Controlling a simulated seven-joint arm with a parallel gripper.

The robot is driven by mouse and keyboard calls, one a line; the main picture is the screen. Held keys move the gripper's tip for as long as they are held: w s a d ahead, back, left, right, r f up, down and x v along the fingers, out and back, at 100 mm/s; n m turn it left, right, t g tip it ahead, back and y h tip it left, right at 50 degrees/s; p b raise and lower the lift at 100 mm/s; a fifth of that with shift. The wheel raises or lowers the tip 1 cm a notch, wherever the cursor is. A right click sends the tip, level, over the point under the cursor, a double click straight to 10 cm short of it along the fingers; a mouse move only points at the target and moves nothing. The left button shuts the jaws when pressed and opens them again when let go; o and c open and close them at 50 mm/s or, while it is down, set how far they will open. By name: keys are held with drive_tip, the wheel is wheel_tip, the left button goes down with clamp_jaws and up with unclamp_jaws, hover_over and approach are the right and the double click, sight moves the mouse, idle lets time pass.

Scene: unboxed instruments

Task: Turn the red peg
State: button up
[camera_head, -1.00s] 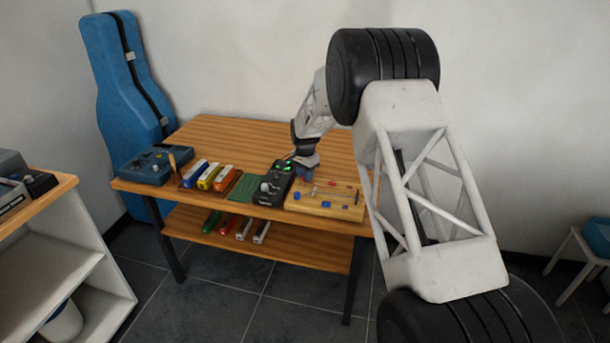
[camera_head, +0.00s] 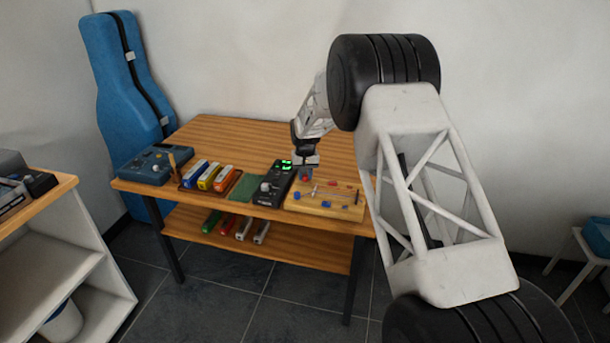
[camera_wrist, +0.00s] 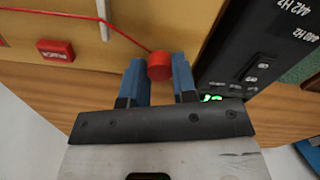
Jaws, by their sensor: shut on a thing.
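The red peg (camera_wrist: 160,66) shows in the wrist view as a round red knob with a red string running from it to the upper left. It sits between the two blue fingertips of my gripper (camera_wrist: 160,80), which is shut on it. In the head view my gripper (camera_head: 305,172) is at the back left corner of the wooden board (camera_head: 325,210), and the peg there is mostly hidden by the fingers. The board carries strings, blue pegs (camera_head: 298,196) and a red block (camera_wrist: 56,50) with white lettering.
A black tuner box (camera_head: 272,188) with a green display stands close to the left of the board. Left of it are a green cloth (camera_head: 244,187), a tray of coloured harmonicas (camera_head: 210,177) and a blue box (camera_head: 155,165). The table's back (camera_head: 240,135) is clear.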

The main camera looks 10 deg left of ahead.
sight(305, 176)
drive_tip(key=shift+n, duration=0.4)
drive_tip(key=o, duration=0.9)
drive_tip(key=shift+r, duration=0.1)
drive_tip(key=shift+r, duration=3.85)
